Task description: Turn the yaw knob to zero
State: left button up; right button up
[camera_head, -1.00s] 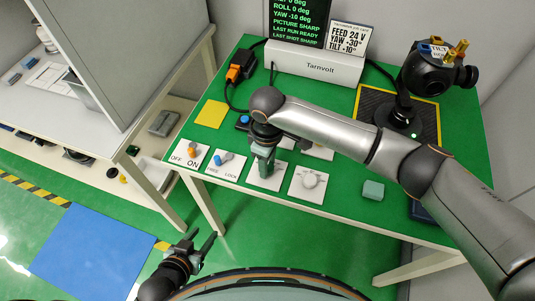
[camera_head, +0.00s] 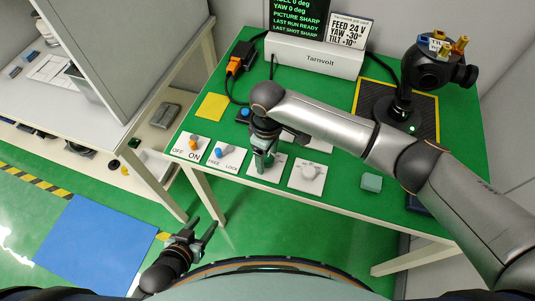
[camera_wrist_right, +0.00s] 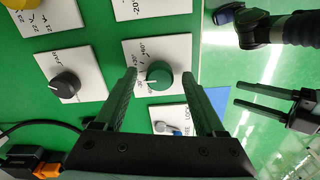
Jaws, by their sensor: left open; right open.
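A dark green round knob (camera_wrist_right: 158,74) with a white pointer mark sits on a white panel with degree marks (camera_wrist_right: 182,50). My right gripper (camera_head: 264,163) is above that panel in the head view, hiding most of the knob there. In the wrist view its fingers are apart, one on each side of the knob; I cannot tell whether they touch it. The black screen (camera_head: 298,18) reads YAW 0 deg. A white card (camera_head: 351,33) reads FEED 24 V, YAW -30, TILT +10. My left gripper (camera_head: 204,230) is open and empty beyond the table's front edge.
A FREE/LOCK lever panel (camera_head: 221,157) and an OFF/ON switch panel (camera_head: 191,147) lie left of my right gripper. A white-knob panel (camera_head: 308,173) and a pale green block (camera_head: 371,182) lie right. A black gimbal camera (camera_head: 430,70) stands at the back right.

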aim_at(267, 159)
notch_tip(267, 159, up, 13)
jog(key=shift+f+p, duration=0.2)
jog(key=shift+p, duration=0.1)
jog(key=shift+f, duration=0.1)
dwell(0.7)
